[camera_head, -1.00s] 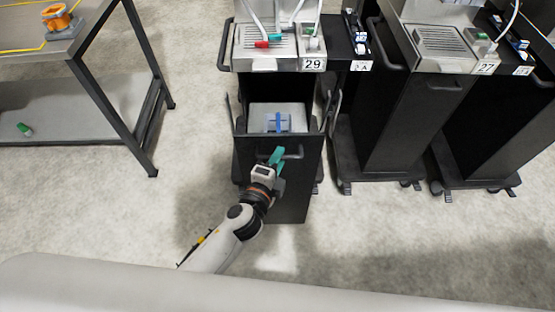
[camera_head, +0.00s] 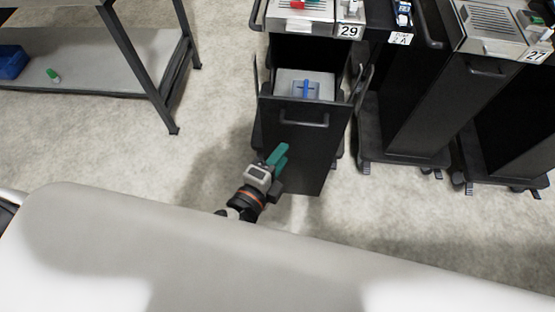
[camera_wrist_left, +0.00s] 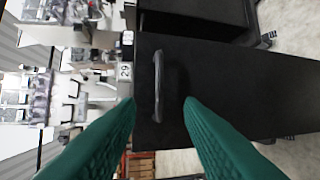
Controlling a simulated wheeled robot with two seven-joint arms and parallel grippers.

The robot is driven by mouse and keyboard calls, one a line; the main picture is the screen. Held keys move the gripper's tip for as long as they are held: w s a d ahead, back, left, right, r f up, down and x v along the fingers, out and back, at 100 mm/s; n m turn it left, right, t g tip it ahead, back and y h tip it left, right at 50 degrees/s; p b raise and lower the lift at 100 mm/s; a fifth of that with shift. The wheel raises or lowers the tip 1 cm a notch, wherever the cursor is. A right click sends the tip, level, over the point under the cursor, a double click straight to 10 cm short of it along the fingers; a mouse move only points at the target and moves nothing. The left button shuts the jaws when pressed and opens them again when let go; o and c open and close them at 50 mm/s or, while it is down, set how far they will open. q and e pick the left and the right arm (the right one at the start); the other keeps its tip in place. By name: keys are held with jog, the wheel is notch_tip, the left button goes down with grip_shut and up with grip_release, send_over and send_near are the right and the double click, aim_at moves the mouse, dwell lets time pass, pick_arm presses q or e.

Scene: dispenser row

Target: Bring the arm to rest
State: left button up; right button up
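My left gripper (camera_head: 279,156) has green fingers and is in front of the dark drawer of the dispenser numbered 29. In the left wrist view its fingers (camera_wrist_left: 162,103) are spread with nothing between them. The drawer's bar handle (camera_head: 304,122) lies beyond the fingertips, apart from them; it also shows in the left wrist view (camera_wrist_left: 158,86). The drawer (camera_head: 300,150) stands pulled out, with a blue item (camera_head: 306,90) on a light surface inside. My right gripper is in neither view.
A dark-framed table (camera_head: 110,72) stands at the left, with a small green item (camera_head: 53,76) and a blue bin (camera_head: 12,62) on its lower shelf. Dispenser 27 (camera_head: 485,70) stands at the right. The floor between table and dispenser 29 is clear.

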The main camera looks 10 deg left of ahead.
pick_arm(q)
jog(key=shift+s+a+r, duration=0.1)
jog(key=shift+s, duration=0.25)
dwell(0.3)
jog(key=s+a+f+n+g+y, duration=0.1)
jog(key=s+a+f+n+g, duration=0.15)
jog(key=f, duration=0.85)
jog(key=s+a+f+n+g+y, duration=0.1)
jog(key=s+a+f+n+g, duration=0.15)
jog(key=f, duration=0.75)
jog(key=s+a+f+n+g+y, duration=0.1)
jog(key=s+a+f+n+g, duration=0.15)
jog(key=f, duration=0.85)
jog(key=s+a+f+n+g, duration=0.3)
jog(key=s+f, duration=0.4)
jog(key=s, duration=0.3)
jog(key=s+a+f+n+g+y, duration=0.1)
jog(key=s+a+f+n+g, duration=0.3)
jog(key=s+f+n, duration=0.3)
jog(key=s, duration=0.4)
jog(key=shift+s+a+f, duration=0.25)
jog(key=shift+a+f, duration=0.1)
jog(key=shift+f, duration=0.05)
